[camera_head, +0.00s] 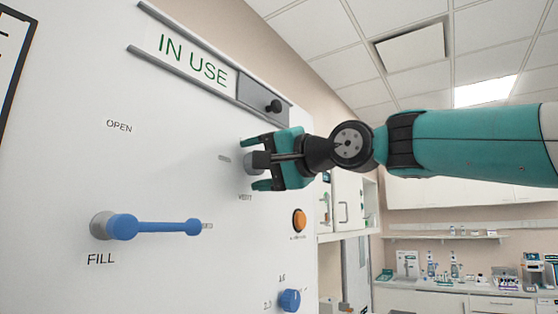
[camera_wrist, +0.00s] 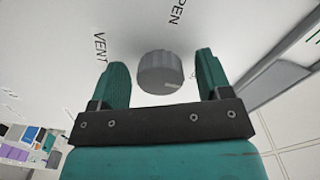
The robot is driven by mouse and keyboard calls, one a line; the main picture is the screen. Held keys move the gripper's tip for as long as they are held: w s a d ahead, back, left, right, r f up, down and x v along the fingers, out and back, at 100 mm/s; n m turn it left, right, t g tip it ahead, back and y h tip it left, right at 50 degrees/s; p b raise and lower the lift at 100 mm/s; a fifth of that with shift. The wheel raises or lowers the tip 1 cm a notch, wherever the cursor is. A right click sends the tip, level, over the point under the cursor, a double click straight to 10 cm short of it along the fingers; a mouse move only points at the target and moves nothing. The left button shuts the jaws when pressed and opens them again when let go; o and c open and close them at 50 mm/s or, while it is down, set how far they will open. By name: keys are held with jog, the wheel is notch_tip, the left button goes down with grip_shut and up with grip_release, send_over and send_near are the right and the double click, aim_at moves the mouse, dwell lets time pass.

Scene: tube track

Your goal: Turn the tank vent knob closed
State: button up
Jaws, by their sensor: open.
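The tank vent knob (camera_wrist: 160,73) is a grey, round, ridged knob on the white panel. In the wrist view it sits between the two teal fingers of my gripper (camera_wrist: 162,78), with a gap on each side. "VENT" and part of "OPEN" are printed on the panel near it. In the head view my gripper (camera_head: 259,165) reaches the panel from the right, and the knob (camera_head: 249,162) shows partly between its fingers above the VENT label. My gripper is open and not closed on the knob. I cannot tell the knob's setting.
A blue FILL lever (camera_head: 155,227) points right at the lower left. An orange button (camera_head: 299,220) and a blue dial (camera_head: 289,300) are below my gripper. An IN USE sign (camera_head: 192,60) with a sliding cover (camera_head: 262,98) is above. Open room lies right of the panel.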

jog(key=b+v, duration=0.7)
jog(key=v, duration=1)
jog(key=shift+s+d, duration=0.15)
